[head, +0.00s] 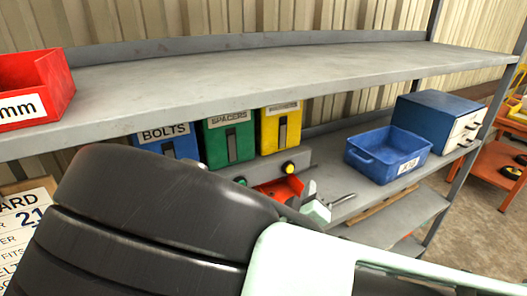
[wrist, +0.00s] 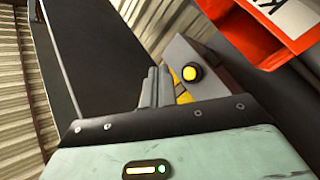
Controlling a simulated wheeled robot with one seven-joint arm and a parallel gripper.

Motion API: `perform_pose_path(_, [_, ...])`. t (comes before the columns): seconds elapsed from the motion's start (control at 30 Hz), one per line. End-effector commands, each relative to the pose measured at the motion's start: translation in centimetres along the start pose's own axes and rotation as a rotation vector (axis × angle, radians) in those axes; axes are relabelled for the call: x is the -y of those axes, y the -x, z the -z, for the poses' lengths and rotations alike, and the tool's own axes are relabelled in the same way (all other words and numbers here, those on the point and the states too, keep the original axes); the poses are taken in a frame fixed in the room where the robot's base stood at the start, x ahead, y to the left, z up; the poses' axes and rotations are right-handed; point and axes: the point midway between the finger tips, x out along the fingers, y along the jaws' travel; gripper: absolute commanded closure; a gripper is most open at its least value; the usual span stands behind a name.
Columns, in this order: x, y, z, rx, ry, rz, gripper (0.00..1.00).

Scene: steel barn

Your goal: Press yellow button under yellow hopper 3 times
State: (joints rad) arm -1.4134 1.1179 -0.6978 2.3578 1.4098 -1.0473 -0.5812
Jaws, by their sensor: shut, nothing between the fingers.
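The yellow hopper (head: 280,130) hangs under the upper shelf, right of the green one, its label partly cut off by the shelf edge. The round yellow button (head: 289,168) sits below it on a grey panel. In the wrist view the yellow button (wrist: 192,73) is a bright disc in a black ring on the grey panel. My gripper (head: 310,188) is below and slightly right of the button in the head view. In the wrist view my gripper (wrist: 155,88) has its grey fingers together and empty, beside the button in the picture. I cannot tell the depth gap between them.
A green SPACERS hopper (head: 228,138) and blue BOLTS hopper (head: 169,140) hang to the left. A red tray (head: 278,187) lies below the buttons; a red bin (wrist: 262,28) is close in the wrist view. A blue bin (head: 388,155) stands right. The shelf (head: 260,70) overhangs.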

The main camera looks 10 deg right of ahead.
Motion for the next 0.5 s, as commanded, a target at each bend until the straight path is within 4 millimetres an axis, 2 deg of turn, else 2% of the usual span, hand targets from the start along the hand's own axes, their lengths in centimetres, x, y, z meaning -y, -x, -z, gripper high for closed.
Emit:
perform_pose_path(0.33, [0.05,0.02,-0.12,-0.004,0.022,-0.003,1.0])
perform_pose_path(0.5, [0.14,0.18,-0.84,-0.03,0.217,-0.033,1.0])
